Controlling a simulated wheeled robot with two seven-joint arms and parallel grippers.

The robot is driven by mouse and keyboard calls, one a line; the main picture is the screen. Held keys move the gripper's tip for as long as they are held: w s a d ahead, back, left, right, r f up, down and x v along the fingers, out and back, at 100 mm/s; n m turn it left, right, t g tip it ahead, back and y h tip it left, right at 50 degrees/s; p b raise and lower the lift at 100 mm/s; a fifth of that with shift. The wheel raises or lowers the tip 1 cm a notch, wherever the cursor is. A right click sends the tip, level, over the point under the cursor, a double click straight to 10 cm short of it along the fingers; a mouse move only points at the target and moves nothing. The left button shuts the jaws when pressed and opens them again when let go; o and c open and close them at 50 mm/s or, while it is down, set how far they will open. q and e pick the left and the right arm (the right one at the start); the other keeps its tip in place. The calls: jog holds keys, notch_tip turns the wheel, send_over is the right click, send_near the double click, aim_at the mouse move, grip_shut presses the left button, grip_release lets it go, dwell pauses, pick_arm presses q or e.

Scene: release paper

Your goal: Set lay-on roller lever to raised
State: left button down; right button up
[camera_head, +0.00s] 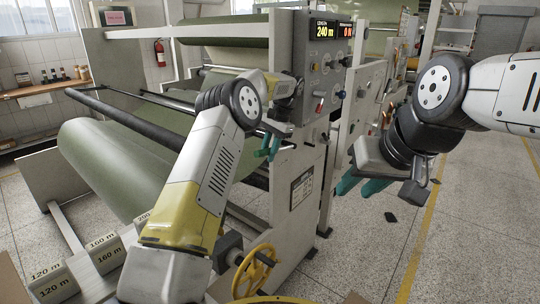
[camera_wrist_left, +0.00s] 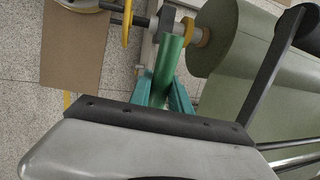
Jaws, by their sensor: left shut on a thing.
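The lay-on roller lever shows in the left wrist view as a green cylindrical grip (camera_wrist_left: 170,56) on a dark mount. My left gripper (camera_head: 270,145) is at the machine's side frame. In the left wrist view its teal fingers (camera_wrist_left: 166,92) are shut on the green grip from both sides. In the head view the lever is mostly hidden behind my wrist and fingers. A long black roller (camera_head: 130,122) lies along the upper side of the green roll (camera_head: 110,165). My right gripper (camera_head: 364,186) is open and empty over the floor, right of the machine.
The control panel (camera_head: 327,60) with knobs stands behind my left gripper. A yellow handwheel (camera_head: 254,270) is low in front. Marked blocks (camera_head: 107,254) lie at lower left. Cardboard (camera_wrist_left: 72,45) shows in the left wrist view. The floor at right is mostly free.

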pick_arm(q)
jog(key=shift+w+r, duration=0.1)
jog(key=shift+r, duration=0.2)
